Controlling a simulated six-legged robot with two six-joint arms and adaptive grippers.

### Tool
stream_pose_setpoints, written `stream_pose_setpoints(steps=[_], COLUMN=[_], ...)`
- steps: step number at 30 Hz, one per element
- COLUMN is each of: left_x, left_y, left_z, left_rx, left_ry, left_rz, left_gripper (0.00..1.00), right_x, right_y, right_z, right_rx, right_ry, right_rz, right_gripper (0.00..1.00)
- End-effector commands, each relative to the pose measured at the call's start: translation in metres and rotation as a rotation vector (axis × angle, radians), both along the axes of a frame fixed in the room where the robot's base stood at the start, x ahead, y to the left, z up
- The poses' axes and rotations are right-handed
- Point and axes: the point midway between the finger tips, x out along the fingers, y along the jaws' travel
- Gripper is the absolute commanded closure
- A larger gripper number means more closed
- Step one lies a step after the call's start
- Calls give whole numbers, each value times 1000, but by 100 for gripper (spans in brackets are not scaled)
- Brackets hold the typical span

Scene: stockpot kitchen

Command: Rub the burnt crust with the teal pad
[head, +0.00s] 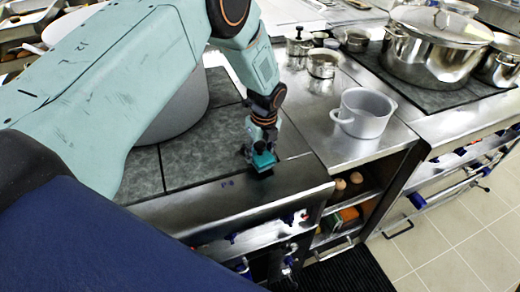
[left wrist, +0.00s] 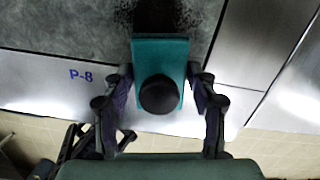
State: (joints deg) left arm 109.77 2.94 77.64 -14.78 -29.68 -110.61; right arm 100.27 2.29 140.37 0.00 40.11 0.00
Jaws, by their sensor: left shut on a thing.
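My left gripper (head: 259,147) is shut on the teal pad (head: 263,160), near the front right corner of the grey stove top. In the left wrist view the teal pad (left wrist: 149,58) with its round black knob sits between the two fingers of the gripper (left wrist: 160,92). The burnt crust (left wrist: 130,14) shows as a dark speckled patch at the top of that view, just beyond the pad and partly hidden by it. I cannot tell whether the pad touches the surface. My right gripper is not in view.
A large grey pot (head: 178,108) stands on the stove behind my left arm. A light grey cup-like pot (head: 364,113) stands on the steel counter to the right. A lidded steel stockpot (head: 432,62) is farther back. Shelves below hold several small things.

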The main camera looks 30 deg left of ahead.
Motion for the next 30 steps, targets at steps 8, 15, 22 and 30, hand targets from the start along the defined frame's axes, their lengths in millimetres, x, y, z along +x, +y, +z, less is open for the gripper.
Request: stream_pose_setpoints(steps=[8,15,22,30], left_x=[0,1,13,23], left_y=[0,1,14,26], left_z=[-5,-7,-8,-8], left_rx=[0,0,0,0], left_ry=[0,-1,-2,-1], left_rz=[0,1,2,1], left_gripper=[71,71,71,71], right_x=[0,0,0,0], right_y=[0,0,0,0], right_z=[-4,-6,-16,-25], right_rx=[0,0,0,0], right_ry=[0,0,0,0], right_rz=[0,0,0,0], right_gripper=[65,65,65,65])
